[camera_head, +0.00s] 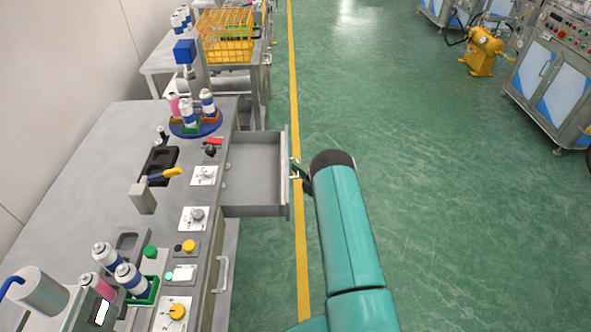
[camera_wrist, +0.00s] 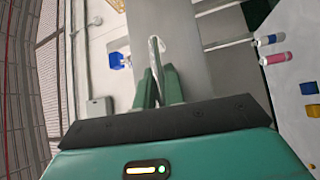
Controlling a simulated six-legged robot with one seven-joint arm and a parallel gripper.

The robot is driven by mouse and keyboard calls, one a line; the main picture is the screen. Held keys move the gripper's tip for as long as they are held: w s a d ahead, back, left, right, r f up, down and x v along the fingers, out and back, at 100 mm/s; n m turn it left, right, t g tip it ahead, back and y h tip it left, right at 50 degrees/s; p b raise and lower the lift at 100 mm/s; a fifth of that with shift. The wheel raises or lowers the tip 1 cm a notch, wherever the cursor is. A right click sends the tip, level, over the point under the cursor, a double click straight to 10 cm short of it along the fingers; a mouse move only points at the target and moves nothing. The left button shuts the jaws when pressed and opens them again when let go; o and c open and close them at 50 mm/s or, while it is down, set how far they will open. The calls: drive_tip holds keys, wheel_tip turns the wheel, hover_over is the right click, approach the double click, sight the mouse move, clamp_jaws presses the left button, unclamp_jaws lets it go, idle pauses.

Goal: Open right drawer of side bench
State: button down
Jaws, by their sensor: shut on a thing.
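The side bench (camera_head: 95,190) runs along the left of the head view. Its far drawer, the right one when facing the bench, (camera_head: 255,168) is pulled out into the aisle, and its grey inside looks empty. My gripper (camera_head: 299,172) is at the drawer's front, partly hidden by my arm. In the wrist view, my gripper's green fingers (camera_wrist: 158,78) are shut on the pale drawer handle (camera_wrist: 155,48), which stands between them. The bench's nearer drawer has a handle (camera_head: 222,274) and appears closed.
Spray cans (camera_head: 188,112) stand on a round blue holder on the bench. Switches and knobs (camera_head: 195,218) line its front edge. A yellow basket (camera_head: 226,35) sits on the table behind. The green floor (camera_head: 450,200) to the right is open, with machines (camera_head: 555,75) farther off.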

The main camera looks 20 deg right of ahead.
drive_tip(key=c, duration=1.5)
unclamp_jaws()
drive_tip(key=shift+s, duration=0.1)
drive_tip(key=v, duration=1.3)
drive_tip(key=shift+s+d, duration=0.15)
drive_tip(key=shift+s, duration=0.1)
